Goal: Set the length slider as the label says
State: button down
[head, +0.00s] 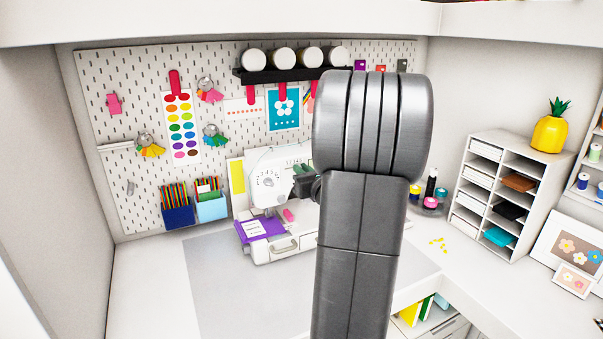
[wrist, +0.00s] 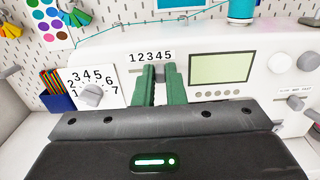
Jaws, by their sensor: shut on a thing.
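The white sewing machine (head: 272,186) stands on the table in the head view. In the wrist view its length slider scale reads 1 2 3 4 5 (wrist: 150,56). My gripper (wrist: 160,78) has its green fingers upright just below the scale, shut on the slider knob (wrist: 160,73). Little of the knob shows between the fingers. The fingers are below the right part of the scale, around 3 to 5; the exact setting is unclear. In the head view, my arm hides part of the machine. A white label (head: 254,229) lies on purple cloth there, its text too small to read.
A dial (wrist: 92,95) numbered up to 7 is left of the fingers, and a greenish screen (wrist: 221,68) is right of them. Round knobs (wrist: 308,60) are at the far right. In the head view, pencil bins (head: 178,213) stand left of the machine and a shelf unit (head: 497,195) stands right.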

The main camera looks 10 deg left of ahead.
jog(key=c, duration=1.5)
grip_release()
jog(key=b+v, duration=0.3)
jog(key=v, duration=1.1)
jog(key=shift+w, duration=0.1)
jog(key=p+x, duration=0.1)
jog(key=x, duration=0.3)
jog(key=p+x, duration=0.1)
jog(key=x, duration=0.4)
jog(key=a+p+x, duration=0.1)
jog(key=x, duration=0.4)
jog(key=shift+s+d+p, duration=0.1)
jog(key=shift+s+p, duration=0.25)
jog(key=shift+p, duration=0.05)
jog(key=shift+d, duration=0.1)
